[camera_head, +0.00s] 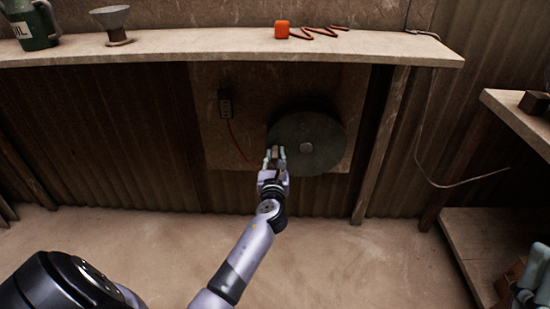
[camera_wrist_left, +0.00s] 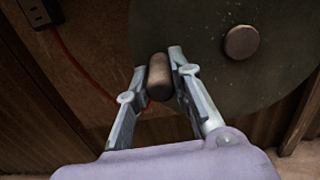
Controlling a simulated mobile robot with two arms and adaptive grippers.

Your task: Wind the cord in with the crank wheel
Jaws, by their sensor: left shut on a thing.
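In the left wrist view the wheel (camera_wrist_left: 225,65) fills the upper right. My left gripper (camera_head: 275,155) is at the wheel's lower left edge, shut on the brown crank handle (camera_wrist_left: 159,77), which lies between its fingers. A thin red cord (camera_head: 238,143) runs down from a small dark box (camera_head: 225,105) towards the wheel; it also shows in the left wrist view (camera_wrist_left: 78,72).
A shelf (camera_head: 200,46) above holds a green can (camera_head: 35,28), a funnel-like object (camera_head: 113,22) and an orange block (camera_head: 282,30) with a zigzag red strand (camera_head: 318,33). A bench (camera_head: 515,112) stands at right. The floor (camera_head: 360,265) in front is clear.

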